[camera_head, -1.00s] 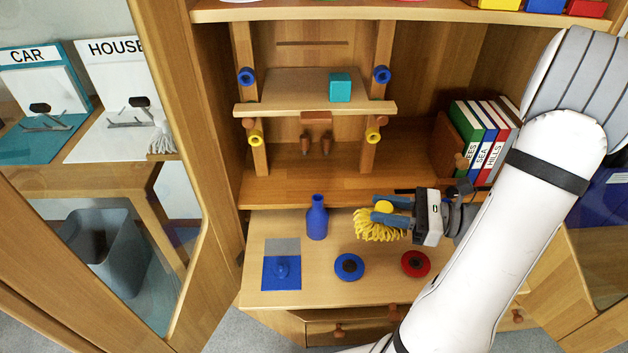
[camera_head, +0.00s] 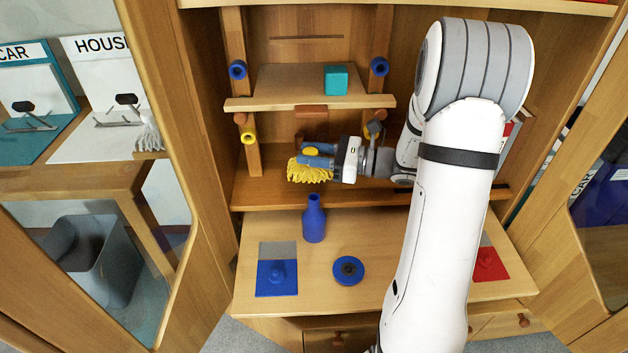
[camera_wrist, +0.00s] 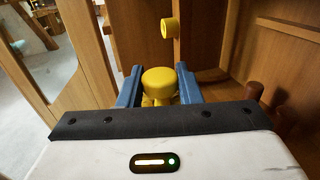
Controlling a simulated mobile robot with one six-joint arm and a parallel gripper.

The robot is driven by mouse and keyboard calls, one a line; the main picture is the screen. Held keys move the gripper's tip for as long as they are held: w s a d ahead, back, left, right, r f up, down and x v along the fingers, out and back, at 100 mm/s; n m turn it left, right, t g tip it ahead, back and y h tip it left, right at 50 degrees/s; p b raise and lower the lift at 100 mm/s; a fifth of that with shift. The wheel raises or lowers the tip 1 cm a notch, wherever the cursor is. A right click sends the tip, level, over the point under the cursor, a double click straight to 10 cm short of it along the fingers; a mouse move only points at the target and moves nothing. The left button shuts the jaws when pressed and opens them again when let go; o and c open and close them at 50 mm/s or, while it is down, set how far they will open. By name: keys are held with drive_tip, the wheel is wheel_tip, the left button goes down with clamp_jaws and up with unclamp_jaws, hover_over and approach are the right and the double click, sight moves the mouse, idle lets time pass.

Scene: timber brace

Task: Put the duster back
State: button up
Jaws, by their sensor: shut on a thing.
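The duster (camera_head: 310,170) has a yellow mop-like head and a yellow knob. My gripper (camera_head: 318,155) is shut on it, with the blue fingers on either side of the yellow knob. It hangs above the lower cabinet shelf, left of my wrist. In the wrist view the duster's knob (camera_wrist: 160,82) sits between the two blue fingers (camera_wrist: 160,88), and the fringe is hidden below. A yellow ring peg (camera_wrist: 170,27) on an upright is ahead in the wrist view; it also shows in the head view (camera_head: 248,135).
A small shelf board (camera_head: 300,103) with a teal cube (camera_head: 335,80) is above the duster. Blue rings (camera_head: 238,69) sit on the uprights. A blue bottle (camera_head: 314,220), a blue disc (camera_head: 349,270) and a blue knobbed plate (camera_head: 277,276) stand on the worktop below.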

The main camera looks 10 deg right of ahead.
sight(313, 177)
wheel_tip(313, 177, down, 7)
drive_tip(key=b, duration=0.3)
drive_tip(key=shift+s+d+r, duration=0.1)
drive_tip(key=shift+s+d, duration=0.05)
drive_tip(key=o, duration=0.9)
